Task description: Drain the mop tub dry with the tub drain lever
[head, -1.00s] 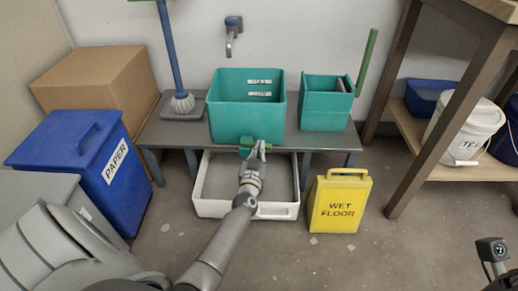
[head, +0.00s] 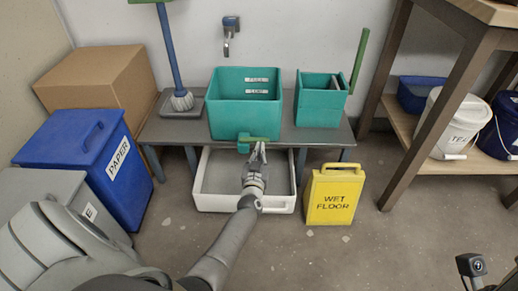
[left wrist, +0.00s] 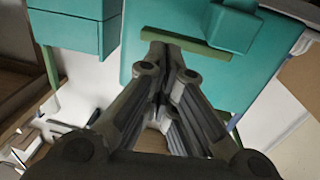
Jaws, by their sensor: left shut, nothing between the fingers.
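A dark part at the lower right may belong to my right arm; no right fingers are clear.
A white tray (head: 215,202) sits on the floor under the tub. A yellow wet floor sign (head: 335,195) stands to its right. A smaller teal bin (head: 320,105) and a mop (head: 176,55) are on the bench. A blue paper bin (head: 75,150) stands left.

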